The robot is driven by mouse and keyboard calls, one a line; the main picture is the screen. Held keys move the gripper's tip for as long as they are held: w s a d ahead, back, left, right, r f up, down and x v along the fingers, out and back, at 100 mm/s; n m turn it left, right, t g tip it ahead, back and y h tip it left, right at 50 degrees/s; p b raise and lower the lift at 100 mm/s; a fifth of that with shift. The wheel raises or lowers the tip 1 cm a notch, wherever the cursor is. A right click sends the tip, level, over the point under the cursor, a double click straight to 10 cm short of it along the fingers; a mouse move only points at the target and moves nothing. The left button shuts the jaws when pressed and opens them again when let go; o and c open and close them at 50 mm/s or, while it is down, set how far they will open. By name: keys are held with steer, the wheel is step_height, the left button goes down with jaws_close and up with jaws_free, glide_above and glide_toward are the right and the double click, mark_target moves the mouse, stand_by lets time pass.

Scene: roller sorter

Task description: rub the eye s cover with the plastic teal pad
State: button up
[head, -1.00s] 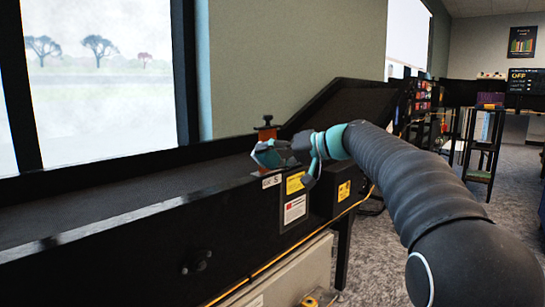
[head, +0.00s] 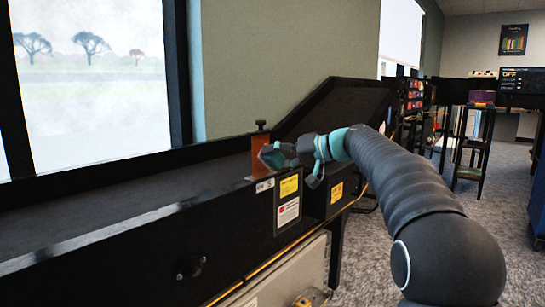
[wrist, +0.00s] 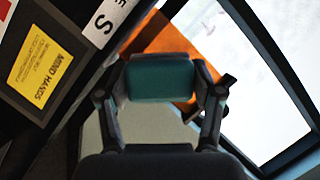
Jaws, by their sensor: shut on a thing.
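My gripper (head: 287,152) is shut on the teal pad (wrist: 160,80), which spans between its two fingers in the wrist view. The eye's cover (head: 259,158) is an orange upright panel on the edge of the black roller sorter, with a dark knob on top. A white label ending in "S" (head: 264,185) sits just below it.
The black sorter side wall (head: 130,245) runs along the left, with a yellow warning label (head: 288,187) and a black box (head: 328,193) near the cover. A window (head: 85,80) is behind. A dark shelf (head: 473,145) stands at the back right, with open carpet before it.

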mark_target(272, 160)
steer(key=shift+w+d+p, duration=0.4)
steer(key=shift+w+d, duration=0.2)
steer(key=shift+w, duration=0.2)
steer(key=shift+s, duration=0.1)
steer(key=shift+s+a+f+b, duration=0.15)
steer(key=shift+s+a+b, duration=0.45)
steer(key=shift+b, duration=0.25)
steer(key=shift+s+a+b, duration=0.5)
steer(key=shift+s+a, duration=0.05)
steer(key=shift+s, duration=0.05)
steer(key=shift+s+a+b, duration=0.65)
steer(key=shift+s+b, duration=0.2)
steer(key=shift+s+a+b, duration=0.3)
steer(key=shift+s+a, duration=0.05)
steer(key=shift+s, duration=0.15)
